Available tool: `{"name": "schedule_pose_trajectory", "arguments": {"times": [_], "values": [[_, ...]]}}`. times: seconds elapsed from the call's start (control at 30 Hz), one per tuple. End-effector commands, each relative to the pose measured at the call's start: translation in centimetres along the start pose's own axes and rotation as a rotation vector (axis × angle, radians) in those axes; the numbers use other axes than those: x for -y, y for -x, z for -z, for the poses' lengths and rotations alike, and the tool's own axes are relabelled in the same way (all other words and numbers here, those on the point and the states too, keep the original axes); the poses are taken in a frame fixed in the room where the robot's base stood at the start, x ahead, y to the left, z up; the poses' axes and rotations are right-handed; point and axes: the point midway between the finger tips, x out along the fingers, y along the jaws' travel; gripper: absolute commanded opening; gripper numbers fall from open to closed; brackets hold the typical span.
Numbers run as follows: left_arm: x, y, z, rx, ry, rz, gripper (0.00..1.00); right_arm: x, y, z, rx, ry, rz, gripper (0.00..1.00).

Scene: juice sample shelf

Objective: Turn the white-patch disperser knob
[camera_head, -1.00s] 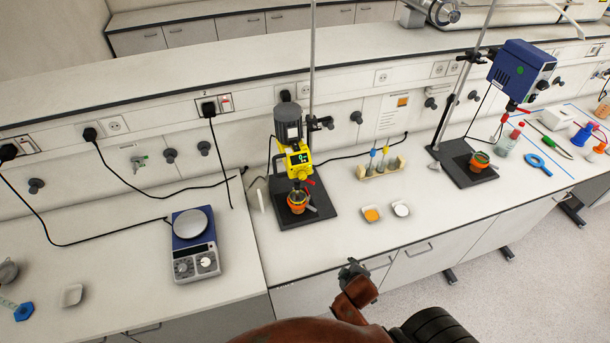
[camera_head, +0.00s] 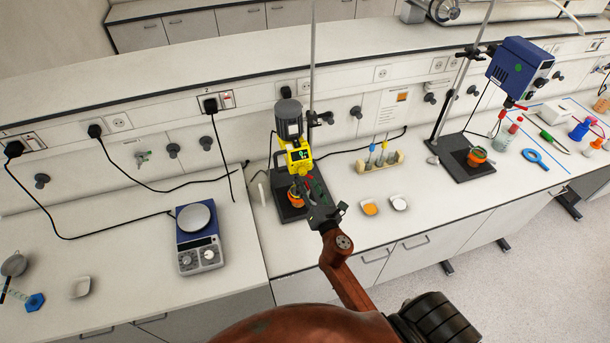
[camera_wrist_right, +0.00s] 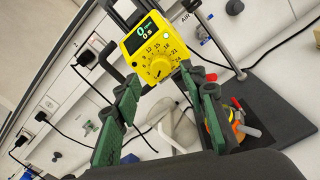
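The disperser nearest me has a grey motor (camera_head: 289,121) with a pale label and a yellow control head (camera_head: 299,155). My right gripper (camera_head: 316,190) is in front of and below this head. Its green fingers (camera_wrist_right: 160,80) are open in the wrist view, one on each side of the knob's lower part in the picture; I cannot tell whether they touch it. A second, blue disperser (camera_head: 519,68) stands at the right. My left gripper is not in view.
An orange cup (camera_head: 296,199) stands under the yellow head on a dark base (camera_head: 287,213), close to my gripper. A tube rack (camera_head: 379,162) and two small dishes are to the right.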

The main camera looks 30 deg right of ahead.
Motion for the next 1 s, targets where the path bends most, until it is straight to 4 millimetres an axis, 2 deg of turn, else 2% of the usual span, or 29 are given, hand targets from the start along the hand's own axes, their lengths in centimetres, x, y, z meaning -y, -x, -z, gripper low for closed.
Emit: {"name": "schedule_pose_trajectory", "arguments": {"times": [0.1, 0.23, 0.6, 1.0], "values": [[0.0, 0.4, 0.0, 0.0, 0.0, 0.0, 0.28, -0.1, -1.9, -0.1, 0.001, -0.003, 0.002, 0.39], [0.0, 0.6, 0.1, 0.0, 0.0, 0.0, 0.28, 0.0, -3.2, -0.1, 0.0, -0.003, 0.002, 0.39], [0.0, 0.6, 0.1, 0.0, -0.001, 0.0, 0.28, 0.1, -3.9, 0.0, 0.0, -0.004, 0.003, 0.39], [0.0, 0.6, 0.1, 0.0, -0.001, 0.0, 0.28, 0.1, -3.8, 0.0, 0.0, -0.005, 0.002, 0.12]]}}
